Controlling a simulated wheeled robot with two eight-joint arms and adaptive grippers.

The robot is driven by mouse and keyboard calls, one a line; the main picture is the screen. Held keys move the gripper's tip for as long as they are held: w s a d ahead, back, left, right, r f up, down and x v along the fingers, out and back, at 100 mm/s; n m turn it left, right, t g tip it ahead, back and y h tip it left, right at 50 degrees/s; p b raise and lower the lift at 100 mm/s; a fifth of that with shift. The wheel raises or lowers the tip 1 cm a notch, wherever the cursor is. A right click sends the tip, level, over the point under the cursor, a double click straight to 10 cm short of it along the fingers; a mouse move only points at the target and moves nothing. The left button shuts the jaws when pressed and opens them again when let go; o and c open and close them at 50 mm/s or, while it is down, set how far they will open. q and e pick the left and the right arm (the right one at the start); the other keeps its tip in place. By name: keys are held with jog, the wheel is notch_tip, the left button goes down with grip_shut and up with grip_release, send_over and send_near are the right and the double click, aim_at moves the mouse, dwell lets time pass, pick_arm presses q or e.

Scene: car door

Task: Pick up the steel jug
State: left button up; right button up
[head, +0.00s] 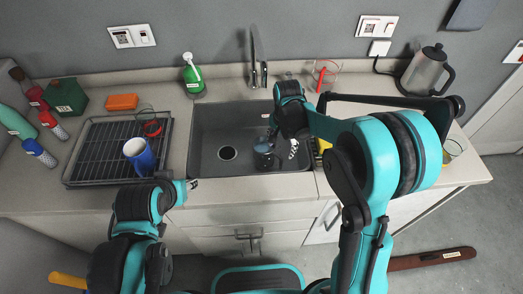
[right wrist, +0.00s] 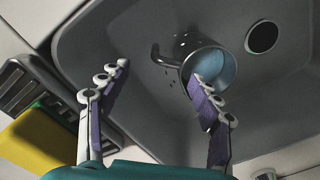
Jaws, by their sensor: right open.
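A small steel jug (head: 264,156) with a side handle and a light blue inside stands in the sink (head: 205,150). In the right wrist view the jug (right wrist: 205,62) shows its handle pointing left, into the gap between my fingertips. My right gripper (right wrist: 160,75) is open, with one finger left of the handle and the other overlapping the jug's near side; I cannot tell whether it touches. In the head view my right gripper (head: 281,146) is just right of the jug. My left gripper (head: 190,185) is at the counter's front edge, its jaws unclear.
A drying rack (head: 95,165) with a blue mug (head: 138,153) stands left of the sink. The faucet (head: 256,60) rises behind it. A yellow sponge (right wrist: 40,140) lies right of the sink. A kettle (head: 425,70) and green soap bottle (head: 192,75) stand at the back.

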aim_at(279, 155)
jog(key=shift+w+a+f, duration=0.15)
jog(key=shift+w+f, duration=0.1)
jog(key=shift+f, duration=0.6)
jog(key=shift+f+b, duration=0.55)
jog(key=shift+f, duration=0.4)
pick_arm(q)
notch_tip(279, 155, down, 4)
jog(key=shift+r+b, duration=0.2)
jog(key=shift+b, duration=1.05)
pick_arm(e)
notch_tip(279, 155, down, 5)
jog(key=shift+w+f, duration=0.1)
jog(key=shift+w, duration=0.05)
pick_arm(q)
jog(key=shift+r, duration=0.1)
pick_arm(e)
jog(key=shift+c, duration=1.3)
grip_shut()
